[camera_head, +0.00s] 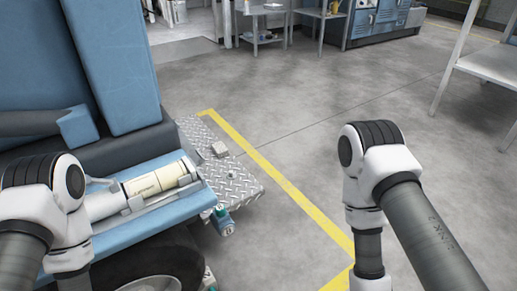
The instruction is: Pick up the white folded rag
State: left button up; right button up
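I cannot clearly make out a white folded rag. A small pale blocky object (220,149) lies on the diamond-plate step (245,181) of the blue machine; it is too small to tell whether it is the rag. Small white items (272,6) on a far table are also too small to tell. My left arm comes in at the lower left and my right arm at the lower right. Both bend downward, and both grippers are out of the picture.
A cream cylinder (152,182) lies on the blue ledge (133,232) beside my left arm. A teal item (222,220) sits below the step. A yellow line (285,180) crosses open concrete floor. A grey table (490,66) stands at right; blue cabinets (378,20) stand behind.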

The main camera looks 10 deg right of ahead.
aim_at(219, 148)
jog(key=u, duration=2.3)
jog(key=z, duration=2.3)
jog(key=i+l, duration=0.1)
jog(key=l, duration=0.25)
jog(key=i+l, duration=0.1)
jog(key=l, duration=0.6)
jog(key=i+l+u, duration=0.25)
jog(key=i+l, duration=0.9)
jog(key=i, duration=0.65)
jog(key=j+u, duration=0.05)
jog(key=j, duration=0.05)
